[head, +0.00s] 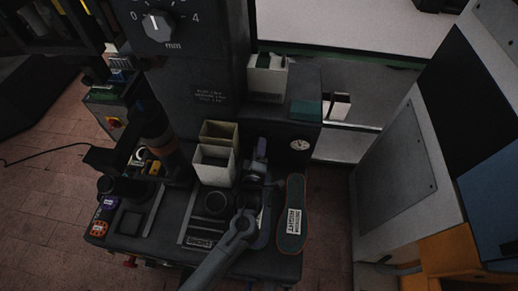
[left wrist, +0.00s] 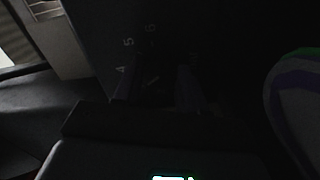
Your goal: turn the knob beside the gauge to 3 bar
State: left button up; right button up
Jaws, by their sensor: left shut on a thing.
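The pressure gauge (head: 300,145) is a small white round face on the dark machine front in the head view; its needle is too small to read. My left gripper (head: 262,152) is just left of the gauge, at the machine front, hiding the knob there in the head view. In the dark left wrist view, my left gripper (left wrist: 157,88) has its fingers on either side of the dark knob (left wrist: 152,80), shut on it. Scale numbers 4, 5 and 6 show past the fingers. The knob's pointer is too dark to read. My right gripper is not in view.
A sole with a RIGHT label (head: 291,215) lies right of my left arm. Two open pale boxes (head: 214,163) stand left of the gripper. A grey cabinet (head: 400,165) stands at the right.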

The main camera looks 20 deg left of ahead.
pick_arm(q)
jog(key=shift+n, duration=0.5)
jog(key=o, duration=1.1)
jog(key=shift+c, duration=0.2)
